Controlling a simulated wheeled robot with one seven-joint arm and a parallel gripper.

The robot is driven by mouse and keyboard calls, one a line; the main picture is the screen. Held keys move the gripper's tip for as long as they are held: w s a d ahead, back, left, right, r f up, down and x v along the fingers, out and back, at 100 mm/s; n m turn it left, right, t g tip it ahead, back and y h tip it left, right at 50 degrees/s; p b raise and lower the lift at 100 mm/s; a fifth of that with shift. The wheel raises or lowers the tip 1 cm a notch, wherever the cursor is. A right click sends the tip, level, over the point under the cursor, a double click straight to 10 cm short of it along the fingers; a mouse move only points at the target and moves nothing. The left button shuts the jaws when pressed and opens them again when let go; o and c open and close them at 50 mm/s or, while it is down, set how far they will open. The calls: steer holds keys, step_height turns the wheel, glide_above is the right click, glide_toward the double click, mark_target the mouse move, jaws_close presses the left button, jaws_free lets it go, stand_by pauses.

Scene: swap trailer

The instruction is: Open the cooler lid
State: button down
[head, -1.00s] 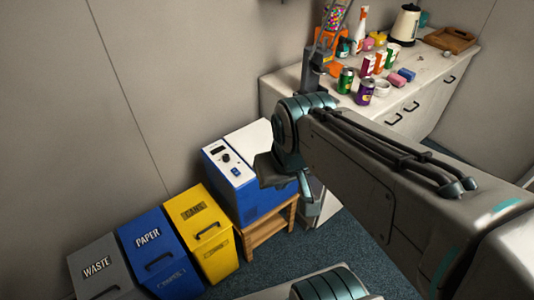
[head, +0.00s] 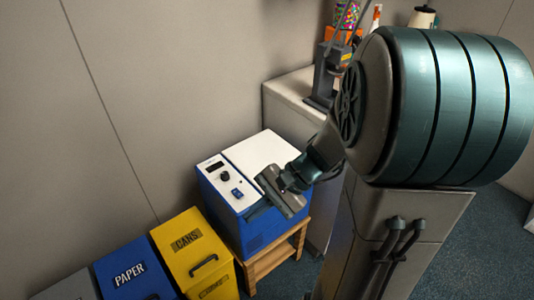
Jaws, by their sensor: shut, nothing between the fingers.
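The cooler (head: 226,222) is a blue box with a white top, standing on a small wooden stand. Its white lid (head: 262,152) lies flat and closed beside a white control strip with a dial and a blue switch. My gripper (head: 272,207) is at the front right part of the cooler, close to the lid's front edge. Its fingers are shut with nothing visible between them. I cannot tell whether they touch the cooler. My gripper hides part of the cooler's front face and the lid's near right corner.
A yellow CANS bin (head: 190,240) and a blue PAPER bin (head: 128,272) stand left of the cooler, with a grey bin (head: 72,288) beyond. The wooden stand (head: 264,262) is under the cooler. A counter (head: 287,98) with a grey press-like device (head: 325,80) stands behind to the right.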

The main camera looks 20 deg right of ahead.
steer(key=w+d+f+m+t+y+b, duration=0.4)
steer(key=w+d+f+m+t+b, duration=0.5)
steer(key=f, duration=0.3)
steer(key=w+d+f+m+t+h+b, duration=0.1)
steer(key=d+f+m+t+h+b, duration=0.2)
steer(key=d+f+m+t, duration=0.25)
steer(key=w+d+f+m+t+h+b, duration=0.2)
steer(key=d+f+m+t+h+b, duration=0.15)
steer(key=d+m, duration=0.4)
steer(key=r+x, duration=0.1)
steer(key=x, duration=0.8)
steer(key=shift+w+d+t, duration=0.3)
steer(key=shift+t, duration=0.1)
steer(key=shift+r+h, duration=0.2)
steer(key=shift+h, duration=0.05)
